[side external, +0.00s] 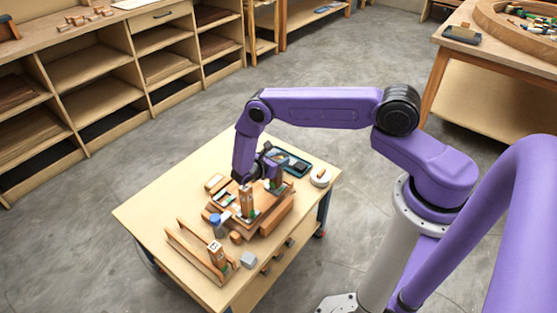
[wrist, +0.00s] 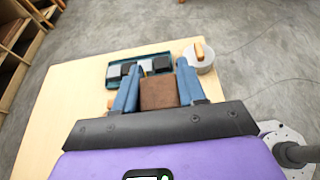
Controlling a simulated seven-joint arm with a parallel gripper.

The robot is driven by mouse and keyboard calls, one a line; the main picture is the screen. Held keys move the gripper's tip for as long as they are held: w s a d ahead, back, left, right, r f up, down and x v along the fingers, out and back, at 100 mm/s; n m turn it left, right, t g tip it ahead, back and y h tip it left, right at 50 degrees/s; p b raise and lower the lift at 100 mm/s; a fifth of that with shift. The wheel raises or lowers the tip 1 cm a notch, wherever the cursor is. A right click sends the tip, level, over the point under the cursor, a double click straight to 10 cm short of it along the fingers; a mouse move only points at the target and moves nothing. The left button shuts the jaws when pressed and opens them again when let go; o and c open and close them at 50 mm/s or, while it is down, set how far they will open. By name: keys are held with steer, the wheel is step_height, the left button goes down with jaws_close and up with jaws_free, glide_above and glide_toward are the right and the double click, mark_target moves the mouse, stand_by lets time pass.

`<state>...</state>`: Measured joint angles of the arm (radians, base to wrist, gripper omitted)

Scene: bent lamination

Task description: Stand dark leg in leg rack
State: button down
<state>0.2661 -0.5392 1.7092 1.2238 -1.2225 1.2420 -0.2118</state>
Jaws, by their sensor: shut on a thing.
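My gripper (wrist: 158,90) is shut on a brown block-like piece, which I take to be the dark leg (wrist: 158,94); its near end shows between the two blue fingers in the wrist view. In the side view my gripper (side external: 268,166) is over the far part of a wooden fixture (side external: 268,219) on the table, and the held piece is small and partly hidden there. A lighter upright leg (side external: 246,200) stands close by at the fixture. A long wooden rack (side external: 188,245) lies at the table's front left, with one labelled leg (side external: 217,256) upright at its right end.
A dark blue tray (wrist: 112,84) with dark and grey pieces lies beyond the gripper. A round white item (wrist: 199,62) with a wooden top is beside it. A blue-capped bottle (side external: 215,224) and a grey block (side external: 249,260) stand near the rack. The table's left side is clear.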

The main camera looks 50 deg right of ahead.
steer(key=shift+f, duration=0.15)
steer(key=c, duration=0.6)
jaws_free()
steer(key=shift+c, duration=0.2)
steer(key=s+a+r+m+y, duration=0.1)
steer(key=s+a+r+y, duration=0.15)
steer(key=a+r, duration=0.4)
steer(key=s+a+r+m+y, duration=0.1)
steer(key=s+a+r, duration=0.25)
steer(key=r, duration=0.65)
steer(key=s+a+r+m+y, duration=0.2)
steer(key=a+r, duration=0.3)
steer(key=r, duration=0.4)
steer(key=s+a+r+y, duration=0.1)
steer(key=s+r+y, duration=0.3)
steer(key=s, duration=0.8)
steer(key=s+a+r+m+y, duration=0.1)
steer(key=s+r+y, duration=0.3)
steer(key=s, duration=0.8)
step_height(320, 180, up, 2)
